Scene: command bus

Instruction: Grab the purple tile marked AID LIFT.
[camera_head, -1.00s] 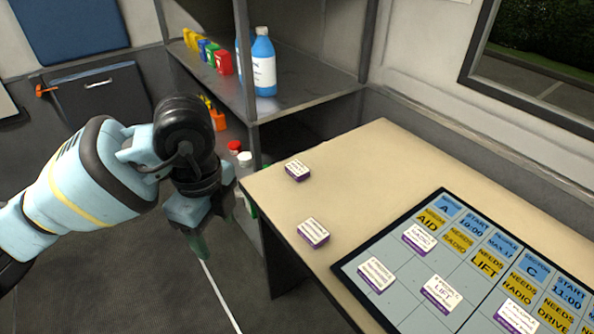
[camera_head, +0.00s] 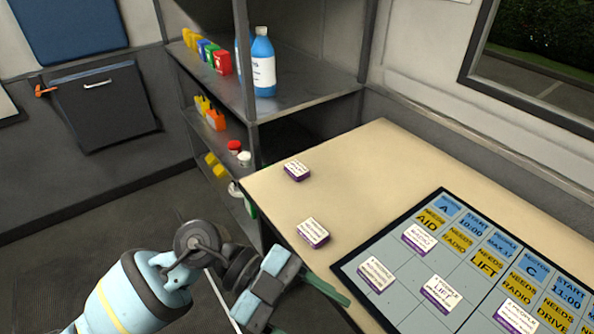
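Small white-topped tiles with purple sides lie on the beige table. One loose tile (camera_head: 297,170) is near the table's far left corner, and another loose tile (camera_head: 313,233) is nearer, by the left edge. More tiles lie on the dark-framed board: an upper one (camera_head: 418,238), a left one (camera_head: 376,274), one reading LIFT on its lower line (camera_head: 441,294), and one at the right (camera_head: 516,316). I cannot read which says AID LIFT. My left gripper (camera_head: 312,315) is open and empty by the table's left edge, below the nearer loose tile. My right gripper is not in view.
The board (camera_head: 408,308) has blue and yellow label cells and some empty cells. A metal shelf (camera_head: 290,96) with a blue bottle (camera_head: 263,65) and coloured boxes stands behind the table's left end. The table's far strip (camera_head: 385,150) is clear.

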